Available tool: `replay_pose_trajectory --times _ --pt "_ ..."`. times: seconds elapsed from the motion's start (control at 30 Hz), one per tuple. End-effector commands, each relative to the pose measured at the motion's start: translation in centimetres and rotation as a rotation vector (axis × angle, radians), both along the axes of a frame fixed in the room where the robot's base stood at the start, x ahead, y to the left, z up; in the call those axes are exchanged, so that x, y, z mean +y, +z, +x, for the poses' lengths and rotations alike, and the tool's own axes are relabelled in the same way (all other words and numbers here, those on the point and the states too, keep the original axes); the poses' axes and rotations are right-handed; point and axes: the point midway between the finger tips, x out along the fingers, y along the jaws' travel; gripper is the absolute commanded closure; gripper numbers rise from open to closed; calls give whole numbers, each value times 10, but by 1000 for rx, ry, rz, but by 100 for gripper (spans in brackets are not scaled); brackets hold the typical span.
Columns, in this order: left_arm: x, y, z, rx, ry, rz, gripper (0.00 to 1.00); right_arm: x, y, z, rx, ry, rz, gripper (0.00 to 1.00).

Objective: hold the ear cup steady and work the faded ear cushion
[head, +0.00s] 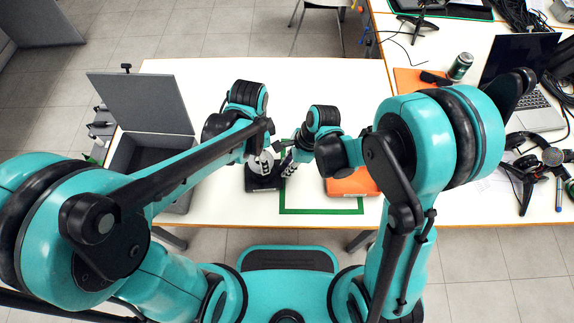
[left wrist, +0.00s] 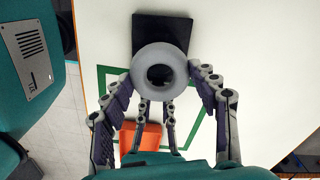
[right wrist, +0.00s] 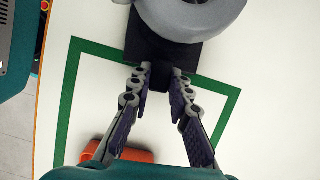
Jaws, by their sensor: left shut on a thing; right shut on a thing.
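The faded ear cushion is a thick grey ring (left wrist: 159,68), seen in the left wrist view over a black square base (left wrist: 176,28). My left gripper (left wrist: 160,78) has its fingers on both sides of the ring and is shut on it. In the right wrist view the ring (right wrist: 192,22) is cut off by the top edge. My right gripper (right wrist: 161,75) is shut on a dark block of the ear cup (right wrist: 152,78), at the near edge of the black base. In the head view the black base (head: 262,183) is partly hidden by both grippers, left (head: 260,160) and right (head: 288,163).
An open grey box (head: 140,155) stands left on the white table (head: 310,80). A side table holds a can (head: 461,66), laptop (head: 530,104) and headphones. The table's far part is clear.

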Motion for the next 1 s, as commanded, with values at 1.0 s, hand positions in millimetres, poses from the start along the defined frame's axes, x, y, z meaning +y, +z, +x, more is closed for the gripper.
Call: replay_pose_trajectory --times 1.0 --pt "58 58 -6 0 2 0 75 0 0 0 0 0 1 100"
